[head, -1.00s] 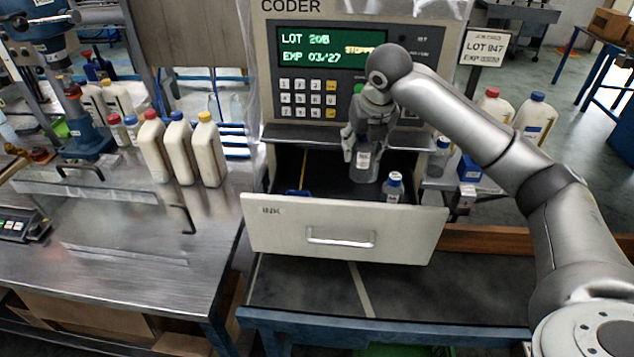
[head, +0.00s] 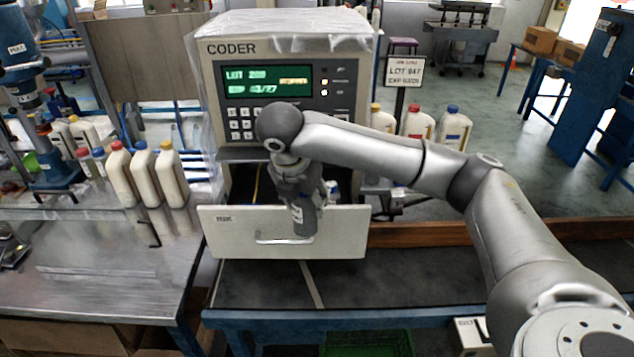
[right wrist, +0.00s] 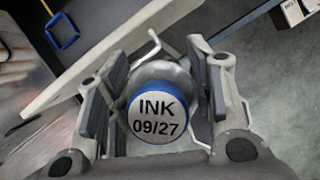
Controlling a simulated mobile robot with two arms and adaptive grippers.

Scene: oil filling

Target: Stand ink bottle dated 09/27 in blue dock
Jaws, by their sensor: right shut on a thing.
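My right gripper (head: 306,203) is shut on a grey ink bottle (head: 305,226), held in front of the open drawer's face. In the right wrist view the bottle's blue-rimmed cap (right wrist: 158,116) reads INK 09/27, with the gripper's fingers (right wrist: 158,95) on both sides of it. A blue square outline (right wrist: 64,45) shows inside the drawer in the right wrist view; I cannot tell whether it is the blue dock. My left gripper is not in view.
The INK drawer (head: 225,240) stands open below the coder (head: 205,80). Another capped bottle (head: 333,187) is inside it, partly hidden. A dark conveyor surface (head: 400,275) lies below. Several white bottles (head: 145,180) stand on the metal bench at left.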

